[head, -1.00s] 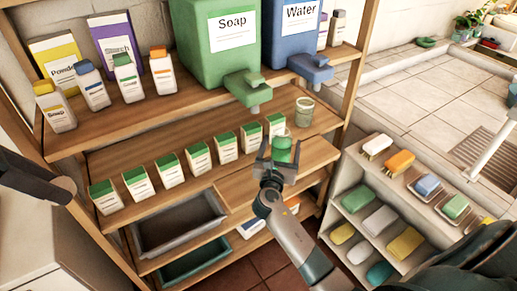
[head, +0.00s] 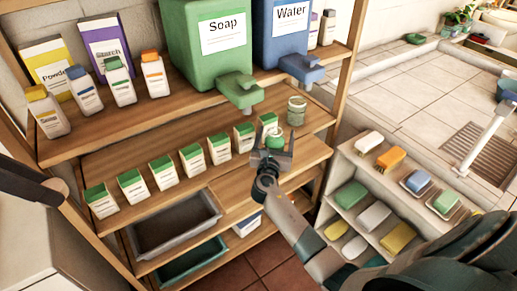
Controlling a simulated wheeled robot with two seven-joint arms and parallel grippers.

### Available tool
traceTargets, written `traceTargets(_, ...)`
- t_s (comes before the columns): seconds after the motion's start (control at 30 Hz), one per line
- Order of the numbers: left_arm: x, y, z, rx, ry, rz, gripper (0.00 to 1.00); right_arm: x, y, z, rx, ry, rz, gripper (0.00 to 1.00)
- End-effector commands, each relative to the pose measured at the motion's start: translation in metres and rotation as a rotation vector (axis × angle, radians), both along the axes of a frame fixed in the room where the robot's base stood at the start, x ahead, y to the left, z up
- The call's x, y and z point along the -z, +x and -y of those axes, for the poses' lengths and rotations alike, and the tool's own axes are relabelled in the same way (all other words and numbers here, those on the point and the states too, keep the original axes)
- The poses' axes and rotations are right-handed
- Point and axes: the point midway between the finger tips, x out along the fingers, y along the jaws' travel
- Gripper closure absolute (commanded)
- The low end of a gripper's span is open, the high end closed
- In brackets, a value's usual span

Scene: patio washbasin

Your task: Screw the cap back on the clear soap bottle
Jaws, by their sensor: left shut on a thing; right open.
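A small clear greenish container with a pale label (head: 297,110) stands upright on the middle shelf, near its right end. It may be the clear soap bottle. A rounded green object (head: 275,139) lies just in front of it; I cannot tell whether it is the cap. My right gripper (head: 272,158) reaches up from the lower right with fingers spread, one on each side of the green object. Contact with it is unclear. Only a dark part of my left arm shows at the left edge; its fingers and anything in them are out of view.
Several green-topped cartons (head: 162,171) line the middle shelf left of my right gripper. A green Soap dispenser (head: 210,55) and blue Water dispenser (head: 285,40) overhang behind. A grey bin (head: 175,225) sits below. A white rack (head: 375,185) with brushes and sponges stands right.

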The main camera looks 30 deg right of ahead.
Motion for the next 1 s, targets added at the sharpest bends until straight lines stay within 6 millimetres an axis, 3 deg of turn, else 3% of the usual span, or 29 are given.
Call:
traceTargets(0.07, 0.000, 0.000, 0.000, 0.000, 0.000, 0.000, 0.83, 0.000, 0.000, 0.000, 0.000, 0.000, 0.000, 0.26)
traceTargets(0.3, 0.000, 0.000, 0.000, 0.000, 0.000, 0.000, 0.83, 0.000, 0.000, 0.000, 0.000, 0.000, 0.000, 0.84)
traceTargets(0.37, 0.000, 0.000, 0.000, 0.000, 0.000, 0.000, 0.83, -0.001, 0.000, 0.000, 0.000, -0.001, 0.002, 0.89)
traceTargets(0.73, 0.000, 0.000, 0.000, 0.000, 0.000, 0.000, 0.83, -0.009, 0.000, 0.000, 0.000, 0.000, 0.004, 0.89)
traceTargets(1.0, 0.001, 0.000, 0.000, 0.000, 0.000, 0.000, 0.83, -0.044, 0.000, 0.000, -0.001, 0.000, 0.008, 0.89)
